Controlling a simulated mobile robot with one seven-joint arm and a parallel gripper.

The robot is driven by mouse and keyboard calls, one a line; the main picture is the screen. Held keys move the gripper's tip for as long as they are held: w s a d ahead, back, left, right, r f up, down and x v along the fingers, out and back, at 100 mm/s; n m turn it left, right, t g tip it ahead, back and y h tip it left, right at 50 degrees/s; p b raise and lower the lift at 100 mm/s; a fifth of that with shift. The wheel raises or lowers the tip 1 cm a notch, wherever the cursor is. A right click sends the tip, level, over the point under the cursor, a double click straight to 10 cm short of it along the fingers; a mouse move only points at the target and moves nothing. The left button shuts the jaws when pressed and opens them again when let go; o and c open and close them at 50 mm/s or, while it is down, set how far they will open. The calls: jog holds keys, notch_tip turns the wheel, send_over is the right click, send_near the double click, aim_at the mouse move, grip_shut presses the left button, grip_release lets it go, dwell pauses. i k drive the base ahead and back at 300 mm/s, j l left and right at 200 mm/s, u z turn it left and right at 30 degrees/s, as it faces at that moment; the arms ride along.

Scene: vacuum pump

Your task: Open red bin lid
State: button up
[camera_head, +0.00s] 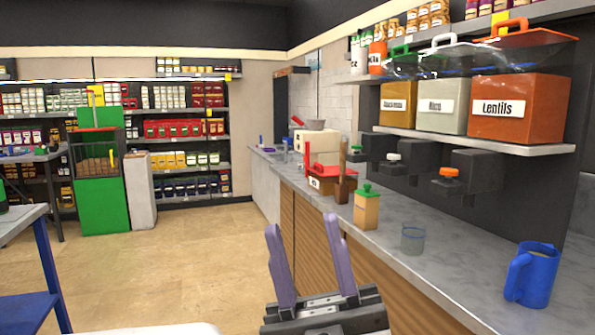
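An orange-red bin labelled "Lentils" (515,108) stands at the right end of the wall shelf. My gripper (301,222) shows at the bottom centre, with two purple fingers pointing up and spread apart. Nothing is between them. It is in front of the counter, lower than the bin and well to its left, touching nothing I can see.
A white bin (440,105) and an ochre bin (397,104) stand left of the red one. Dispensers (447,185) hang below the shelf (545,147). The counter (450,252) holds a blue mug (531,275), a glass (412,239) and a green-topped jar (366,209). The floor (180,275) at left is clear.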

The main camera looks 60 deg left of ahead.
aim_at(332, 170)
jog(key=u, duration=1.6)
jog(key=i+j+z, duration=0.15)
jog(key=i, duration=0.5)
jog(key=i+j+z, duration=0.1)
jog(key=i+j, duration=0.2)
jog(key=i, duration=0.3)
jog(key=i+j+z, duration=0.15)
jog(key=i+j, duration=0.15)
jog(key=i, duration=0.3)
jog(key=i+j+z, duration=0.1)
jog(key=i+j, duration=0.3)
jog(key=i, duration=0.2)
jog(key=i+j+z, duration=0.15)
jog(key=i+j, duration=0.3)
jog(key=i, duration=0.1)
